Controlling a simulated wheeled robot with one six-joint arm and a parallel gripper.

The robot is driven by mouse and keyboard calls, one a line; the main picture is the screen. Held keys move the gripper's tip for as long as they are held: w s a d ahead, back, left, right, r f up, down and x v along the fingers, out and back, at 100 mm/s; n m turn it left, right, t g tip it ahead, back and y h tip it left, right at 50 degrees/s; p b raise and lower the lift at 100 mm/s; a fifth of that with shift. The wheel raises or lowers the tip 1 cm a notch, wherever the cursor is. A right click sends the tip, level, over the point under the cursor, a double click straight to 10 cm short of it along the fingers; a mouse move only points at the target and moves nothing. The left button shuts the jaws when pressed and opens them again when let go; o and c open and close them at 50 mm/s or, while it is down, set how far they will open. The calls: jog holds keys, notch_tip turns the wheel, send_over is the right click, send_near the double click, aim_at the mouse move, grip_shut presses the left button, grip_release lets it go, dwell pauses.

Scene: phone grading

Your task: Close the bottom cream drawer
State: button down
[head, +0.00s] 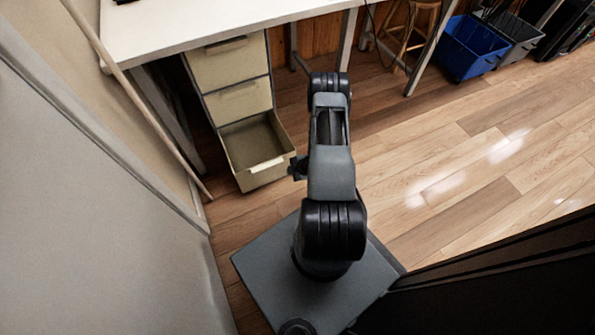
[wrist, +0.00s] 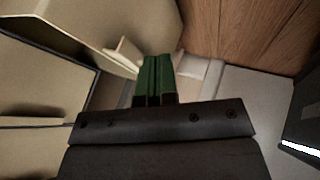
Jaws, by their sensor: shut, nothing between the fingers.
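The bottom cream drawer (head: 251,146) is pulled open from the cream drawer unit under the white table in the head view. Its inside looks empty, and its front with a pale handle (head: 266,164) faces my base. In the wrist view the drawer (wrist: 85,28) fills the upper left, with its handle (wrist: 124,55) beside my fingertips. My gripper (wrist: 157,65) is shut with its green fingers together and nothing between them. It is close to the handle; whether it touches cannot be told. In the head view my arm mostly hides the gripper, right of the drawer front.
The two drawers above, middle (head: 239,102) and top (head: 228,62), are shut. A wall and a leaning pole (head: 135,92) stand close on the left. A blue bin (head: 470,48) and a grey bin (head: 515,40) stand at the upper right. The wooden floor on the right is clear.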

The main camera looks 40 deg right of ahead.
jog(key=shift+w+d+f+b, duration=0.1)
jog(key=shift+w+f+b, duration=0.1)
jog(key=shift+w, duration=0.55)
jog(key=shift+w+d+f+b, duration=0.1)
jog(key=shift+w+b, duration=0.15)
jog(key=shift+w, duration=0.5)
jog(key=shift+w+d+f+b, duration=0.1)
jog(key=shift+w+b, duration=0.1)
jog(key=shift+w, duration=0.55)
